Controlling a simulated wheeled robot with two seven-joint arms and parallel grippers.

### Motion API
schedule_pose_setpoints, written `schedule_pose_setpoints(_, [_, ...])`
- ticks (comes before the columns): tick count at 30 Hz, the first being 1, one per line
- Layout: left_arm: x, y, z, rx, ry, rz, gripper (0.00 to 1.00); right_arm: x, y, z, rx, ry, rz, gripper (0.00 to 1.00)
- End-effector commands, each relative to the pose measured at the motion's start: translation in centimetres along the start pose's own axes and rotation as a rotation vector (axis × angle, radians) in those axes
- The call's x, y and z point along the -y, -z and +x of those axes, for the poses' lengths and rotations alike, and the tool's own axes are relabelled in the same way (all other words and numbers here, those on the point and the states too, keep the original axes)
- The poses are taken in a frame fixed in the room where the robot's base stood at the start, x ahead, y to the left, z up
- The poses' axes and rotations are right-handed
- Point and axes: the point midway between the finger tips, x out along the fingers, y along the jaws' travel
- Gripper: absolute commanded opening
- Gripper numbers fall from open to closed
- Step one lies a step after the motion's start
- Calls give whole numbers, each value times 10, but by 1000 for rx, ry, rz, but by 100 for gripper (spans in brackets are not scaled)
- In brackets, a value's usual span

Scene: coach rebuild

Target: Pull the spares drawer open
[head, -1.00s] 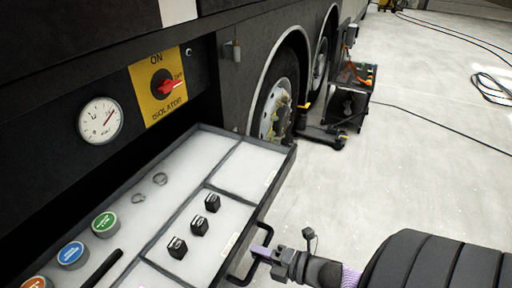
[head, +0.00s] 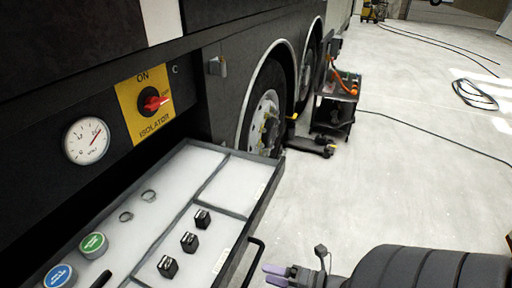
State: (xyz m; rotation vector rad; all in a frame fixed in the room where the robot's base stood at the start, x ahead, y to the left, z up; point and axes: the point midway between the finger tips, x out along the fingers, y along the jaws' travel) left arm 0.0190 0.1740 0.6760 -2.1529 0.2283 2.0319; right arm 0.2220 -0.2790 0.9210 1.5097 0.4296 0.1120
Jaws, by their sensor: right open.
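The spares drawer (head: 172,171) stands pulled out from the dark side of the coach, a pale tray with dark rims and dividers. Several black relay-like blocks (head: 189,242), two small rings (head: 148,195) and round coloured caps (head: 93,244) lie in it. My left gripper is not in view.
A yellow isolator panel with a red switch (head: 152,102) and a round gauge (head: 86,141) are on the coach side above the drawer. A coach wheel (head: 264,122) and a tool cart (head: 337,104) stand beyond.

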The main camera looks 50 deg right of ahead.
Motion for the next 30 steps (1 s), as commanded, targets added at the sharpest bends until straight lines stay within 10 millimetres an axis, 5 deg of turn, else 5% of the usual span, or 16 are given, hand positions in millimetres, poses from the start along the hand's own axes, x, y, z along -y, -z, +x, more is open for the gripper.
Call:
schedule_pose_setpoints(7, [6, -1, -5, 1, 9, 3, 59, 0, 0, -43, 1, 2, 1, 53])
schedule_pose_setpoints(22, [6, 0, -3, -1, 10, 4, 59, 8, -1, -46, 18, 17, 26, 53])
schedule_pose_setpoints(25, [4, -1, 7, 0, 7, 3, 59, 62, -3, -46, 151, 145, 231, 53])
schedule_pose_setpoints(28, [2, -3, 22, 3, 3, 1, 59, 158, 15, -52, 393, 368, 612, 53])
schedule_pose_setpoints(30, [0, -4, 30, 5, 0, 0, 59, 218, 45, -60, 570, 525, 874, 53])
